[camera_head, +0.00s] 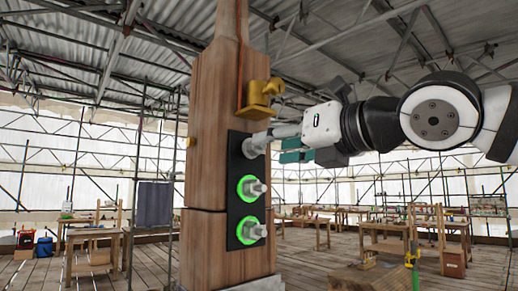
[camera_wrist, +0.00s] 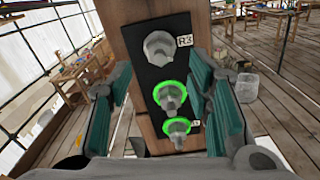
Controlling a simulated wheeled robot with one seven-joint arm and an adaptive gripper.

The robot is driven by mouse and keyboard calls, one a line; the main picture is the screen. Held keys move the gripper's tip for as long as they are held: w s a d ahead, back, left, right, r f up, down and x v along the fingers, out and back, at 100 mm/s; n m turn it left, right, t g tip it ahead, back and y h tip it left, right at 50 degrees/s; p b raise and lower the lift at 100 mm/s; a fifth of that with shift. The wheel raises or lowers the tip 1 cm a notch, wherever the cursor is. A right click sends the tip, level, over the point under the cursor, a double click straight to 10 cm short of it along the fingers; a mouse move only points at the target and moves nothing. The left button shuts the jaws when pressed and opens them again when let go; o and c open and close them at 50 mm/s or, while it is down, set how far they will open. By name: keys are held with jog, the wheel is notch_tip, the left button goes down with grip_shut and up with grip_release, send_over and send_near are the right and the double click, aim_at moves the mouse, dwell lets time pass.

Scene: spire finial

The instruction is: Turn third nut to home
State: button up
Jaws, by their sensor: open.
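A black plate (camera_head: 236,190) is fixed upright on a wooden post (camera_head: 207,130) and carries three grey nuts in a column. The top nut (camera_head: 255,147) has no green ring; it shows in the wrist view (camera_wrist: 160,48) beside the label R3 (camera_wrist: 185,41). The middle nut (camera_head: 252,187) and the bottom nut (camera_head: 251,231) have glowing green rings around them. My gripper (camera_head: 281,145) is at the height of the top nut, on its right. In the wrist view its teal-padded fingers (camera_wrist: 160,85) are spread to either side of the plate, with nothing held between them.
A yellow bracket (camera_head: 260,98) sticks out of the post just above the top nut, close to my gripper. Workbenches (camera_head: 388,240) stand behind on the plank floor. A wooden block (camera_head: 368,277) is low at the front right.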

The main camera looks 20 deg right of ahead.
aim_at(257, 150)
jog(key=shift+x, duration=2.75)
jog(key=shift+c, duration=0.5)
grip_shut()
